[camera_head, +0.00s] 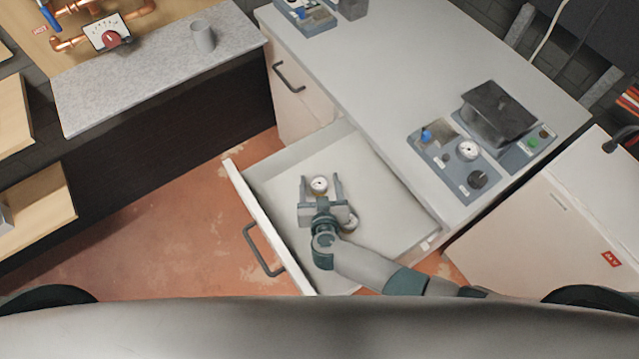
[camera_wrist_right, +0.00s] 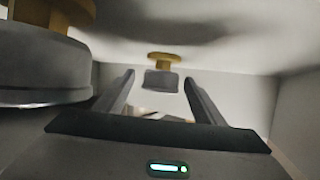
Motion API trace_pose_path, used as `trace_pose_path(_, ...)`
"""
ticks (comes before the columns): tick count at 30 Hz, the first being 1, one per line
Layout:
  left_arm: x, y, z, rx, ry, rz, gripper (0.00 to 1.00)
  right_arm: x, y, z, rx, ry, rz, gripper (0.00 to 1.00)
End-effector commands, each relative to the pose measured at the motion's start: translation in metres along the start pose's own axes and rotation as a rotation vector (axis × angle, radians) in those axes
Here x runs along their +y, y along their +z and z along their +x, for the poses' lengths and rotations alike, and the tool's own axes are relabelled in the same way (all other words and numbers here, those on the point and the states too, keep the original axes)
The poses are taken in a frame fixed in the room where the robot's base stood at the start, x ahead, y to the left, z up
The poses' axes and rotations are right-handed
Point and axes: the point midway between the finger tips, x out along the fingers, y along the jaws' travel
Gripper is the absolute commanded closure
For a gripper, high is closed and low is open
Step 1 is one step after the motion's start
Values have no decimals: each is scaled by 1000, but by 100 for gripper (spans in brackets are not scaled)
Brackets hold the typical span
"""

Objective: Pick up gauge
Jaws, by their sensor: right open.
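My right gripper (camera_head: 320,183) is inside the open drawer (camera_head: 386,235), with its two fingers spread. A small round gauge (camera_head: 319,184) with a white dial sits between the fingertips in the head view. In the right wrist view this gauge (camera_wrist_right: 162,80) shows as a dark body with a brass fitting, between the open fingers (camera_wrist_right: 160,88) with gaps on both sides. A second gauge (camera_head: 350,219) lies beside the gripper's base, partly hidden by it. It looms large at the left of the right wrist view (camera_wrist_right: 40,65). My left gripper is not in view.
The drawer front with its dark handle (camera_head: 262,250) is on the left. A grey counter (camera_head: 370,80) lies above, holding a panel with a gauge and knobs (camera_head: 468,150). A speckled bench (camera_head: 150,80) with a grey cup (camera_head: 203,37) stands at upper left.

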Motion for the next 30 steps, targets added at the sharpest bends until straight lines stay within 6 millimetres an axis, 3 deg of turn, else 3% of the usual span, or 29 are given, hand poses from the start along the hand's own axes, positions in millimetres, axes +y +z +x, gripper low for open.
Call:
trace_pose_path(9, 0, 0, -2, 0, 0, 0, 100, -1, -2, 34, 1, -1, -1, 37)
trace_pose_path(25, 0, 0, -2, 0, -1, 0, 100, 0, -1, 36, 0, 0, 0, 37)
trace_pose_path(30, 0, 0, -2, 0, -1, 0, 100, 0, -1, 36, 0, 0, 0, 75)
